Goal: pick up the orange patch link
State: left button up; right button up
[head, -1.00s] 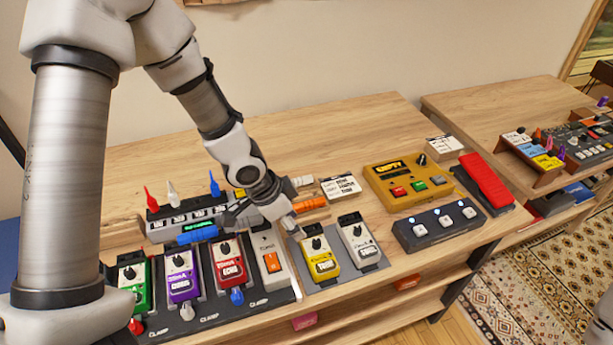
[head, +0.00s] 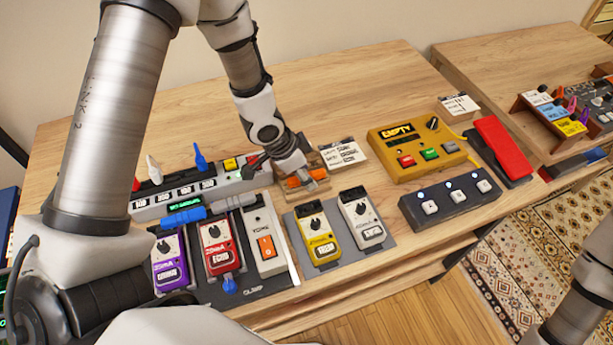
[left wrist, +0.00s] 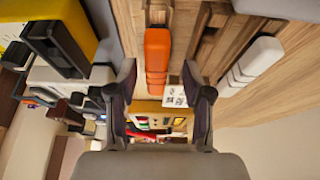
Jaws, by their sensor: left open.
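The orange patch link (head: 302,179) lies on a small wooden holder (head: 318,187) behind the yellow and white pedals, partly hidden by my left gripper (head: 296,172). In the left wrist view the orange patch link (left wrist: 157,55) sits between the two spread dark fingers of my left gripper (left wrist: 160,72), with a gap on each side. My left gripper is open and empty. I cannot tell how far the fingertips are above the link. My right gripper is not in view.
A blue link (head: 183,217) and a grey link (head: 234,203) lie left of the holder, by the power strip (head: 205,187). The yellow pedal (head: 318,240) and white pedal (head: 362,218) stand in front. A label card (head: 340,153) lies right. The rear table is clear.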

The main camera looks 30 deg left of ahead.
pick_arm(q)
jog(key=shift+s+r, duration=0.15)
jog(key=shift+c, duration=0.4)
jog(key=shift+s+d, duration=0.1)
grip_shut()
jog(key=shift+r, duration=0.15)
